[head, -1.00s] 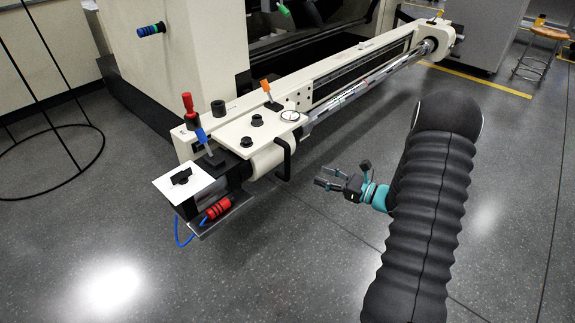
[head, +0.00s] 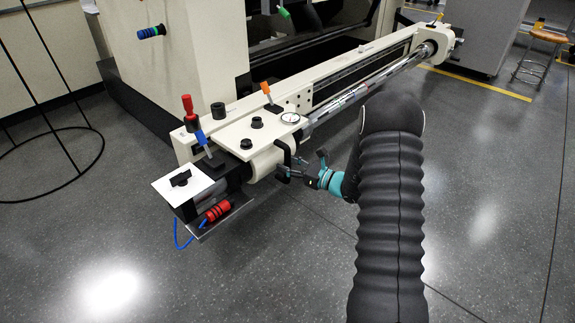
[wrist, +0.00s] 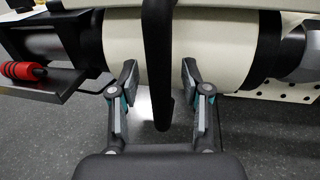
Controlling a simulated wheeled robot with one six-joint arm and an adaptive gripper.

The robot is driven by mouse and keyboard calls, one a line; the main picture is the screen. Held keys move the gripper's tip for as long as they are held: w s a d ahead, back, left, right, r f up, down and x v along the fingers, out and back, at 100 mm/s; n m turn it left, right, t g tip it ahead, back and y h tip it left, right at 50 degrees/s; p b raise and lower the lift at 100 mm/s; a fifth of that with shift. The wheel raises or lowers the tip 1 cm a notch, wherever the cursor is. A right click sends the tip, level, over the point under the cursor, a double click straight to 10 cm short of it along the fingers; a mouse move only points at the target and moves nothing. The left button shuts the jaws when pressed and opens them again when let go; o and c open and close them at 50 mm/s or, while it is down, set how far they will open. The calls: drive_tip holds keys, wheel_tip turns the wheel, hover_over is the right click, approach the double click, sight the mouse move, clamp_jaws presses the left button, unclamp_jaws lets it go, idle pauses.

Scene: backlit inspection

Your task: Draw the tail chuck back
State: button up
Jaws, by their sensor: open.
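The tail chuck is a cream cylinder (head: 265,161) at the near end of the long machine beam, with a black bent handle (head: 286,158) on its side. In the wrist view the cream cylinder (wrist: 220,58) lies across the top, and the black handle (wrist: 157,60) hangs down its middle. My gripper (head: 287,173) is at the handle in the head view. In the wrist view my gripper (wrist: 159,78) is open, with one finger on each side of the handle and a gap to it on both sides. Whether the fingertips touch the cylinder I cannot tell.
A polished rod (head: 370,84) runs along the beam (head: 345,72) to the far end. A red-ringed connector (head: 217,210) with a blue cable sits below a white plate (head: 183,184). Levers with red and blue (head: 200,135) and orange (head: 266,89) grips stand on top. The floor in front is clear.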

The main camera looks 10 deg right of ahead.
drive_tip(key=shift+w+a, duration=0.15)
clamp_jaws()
